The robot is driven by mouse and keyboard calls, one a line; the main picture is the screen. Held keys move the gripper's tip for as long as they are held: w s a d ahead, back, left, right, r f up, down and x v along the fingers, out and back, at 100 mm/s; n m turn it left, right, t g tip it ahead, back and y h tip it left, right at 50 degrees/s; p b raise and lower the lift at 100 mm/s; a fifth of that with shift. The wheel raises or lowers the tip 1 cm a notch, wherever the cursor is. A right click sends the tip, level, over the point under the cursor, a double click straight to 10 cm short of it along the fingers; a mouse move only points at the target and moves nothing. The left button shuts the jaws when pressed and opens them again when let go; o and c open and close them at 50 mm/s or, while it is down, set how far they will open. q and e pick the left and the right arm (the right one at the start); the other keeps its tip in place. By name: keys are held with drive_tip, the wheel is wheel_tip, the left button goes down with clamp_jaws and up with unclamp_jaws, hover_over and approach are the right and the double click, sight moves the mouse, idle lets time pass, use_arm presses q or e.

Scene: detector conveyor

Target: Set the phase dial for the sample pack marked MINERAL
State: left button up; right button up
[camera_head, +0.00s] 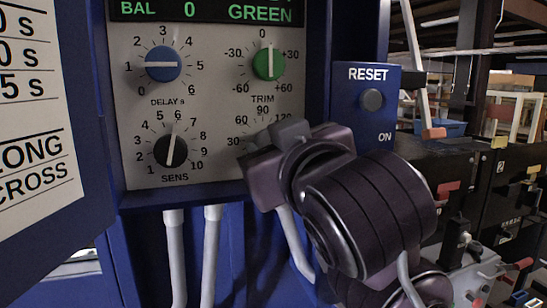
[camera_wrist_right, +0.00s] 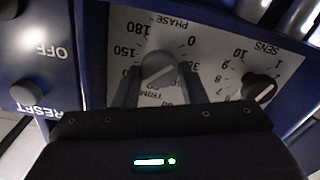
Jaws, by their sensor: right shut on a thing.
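The grey phase dial (camera_wrist_right: 160,70) shows in the right wrist view, below the upside-down word PHASE, with part of its scale around it. My right gripper (camera_wrist_right: 160,88) has one finger on each side of the knob and is shut on it. The pale mark on the knob lies slanted; I cannot tell the exact value. In the head view my right gripper (camera_head: 268,158) covers the phase dial, and only 30, 60, 90 and 120 of its scale show. No pack marked MINERAL and no left gripper are in view.
The panel (camera_head: 217,120) also bears a blue delay knob (camera_head: 163,65), a green trim knob (camera_head: 268,64) and a black sens knob (camera_head: 171,151). A reset button (camera_head: 372,99) is at right. A printed card (camera_head: 35,120) stands at left. The display (camera_head: 210,11) reads BAL 0 and GREEN.

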drive_tip(key=m+b, duration=0.1)
drive_tip(key=m, duration=0.1)
drive_tip(key=m+b, duration=0.1)
drive_tip(key=m, duration=0.1)
drive_tip(key=m+b, duration=0.1)
drive_tip(key=m, duration=0.1)
drive_tip(key=shift+f, duration=0.3)
drive_tip(key=m+b, duration=0.2)
drive_tip(key=m, duration=0.2)
drive_tip(key=shift+w+m+b, duration=0.1)
drive_tip(key=shift+m+b, duration=0.2)
drive_tip(key=shift+b, duration=0.05)
drive_tip(key=shift+r, duration=0.1)
drive_tip(key=o, duration=1)
drive_tip(key=shift+r, duration=0.15)
drive_tip(key=shift+d, duration=0.1)
drive_tip(key=b+v, duration=0.2)
drive_tip(key=v, duration=0.5)
drive_tip(key=shift+s+b, duration=0.3)
drive_tip(key=shift+s, duration=0.1)
drive_tip(key=shift+m, duration=0.3)
